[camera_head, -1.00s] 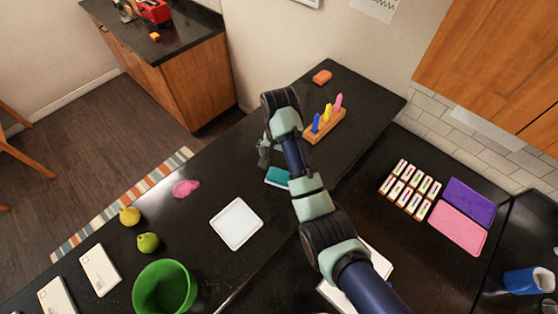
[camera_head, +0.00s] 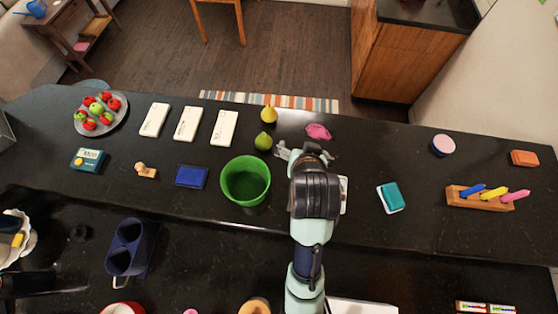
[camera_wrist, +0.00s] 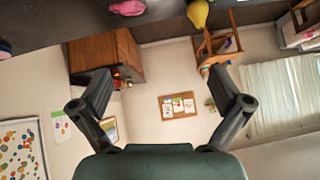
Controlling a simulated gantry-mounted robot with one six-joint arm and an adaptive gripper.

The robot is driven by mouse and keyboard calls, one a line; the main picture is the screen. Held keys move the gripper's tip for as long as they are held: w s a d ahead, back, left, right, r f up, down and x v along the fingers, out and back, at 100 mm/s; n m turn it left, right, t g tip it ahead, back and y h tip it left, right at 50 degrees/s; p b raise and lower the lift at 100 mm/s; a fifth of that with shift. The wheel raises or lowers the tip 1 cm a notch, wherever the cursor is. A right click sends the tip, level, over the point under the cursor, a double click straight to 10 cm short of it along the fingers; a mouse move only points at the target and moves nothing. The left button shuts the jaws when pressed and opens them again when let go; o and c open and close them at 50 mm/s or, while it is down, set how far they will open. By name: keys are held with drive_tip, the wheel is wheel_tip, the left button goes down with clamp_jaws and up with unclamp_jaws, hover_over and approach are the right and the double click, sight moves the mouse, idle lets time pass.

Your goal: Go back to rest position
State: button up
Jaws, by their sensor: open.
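My gripper (camera_head: 304,152) is over the black counter in the head view, near the pink cloth-like lump and to the right of the green pear. My arm runs from the bottom of the picture up to it. In the wrist view my gripper (camera_wrist: 158,92) has its two fingers wide apart with nothing between them. That view looks out across the room, towards a wall with a pinned board (camera_wrist: 178,105).
A green bucket (camera_head: 245,182) stands left of my arm. A white square tray (camera_head: 344,195) is partly hidden behind the arm. A pink lump (camera_head: 318,131) lies close by.

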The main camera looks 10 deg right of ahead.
drive_tip(key=s+a+r+n+t+y+p, duration=0.1)
drive_tip(key=s+a+r+n+t, duration=0.3)
drive_tip(key=a+r, duration=0.5)
drive_tip(key=s+a+n+y, duration=0.1)
drive_tip(key=a, duration=0.2)
drive_tip(key=shift+a+r, duration=0.2)
idle(0.6)
drive_tip(key=shift+c, duration=1)
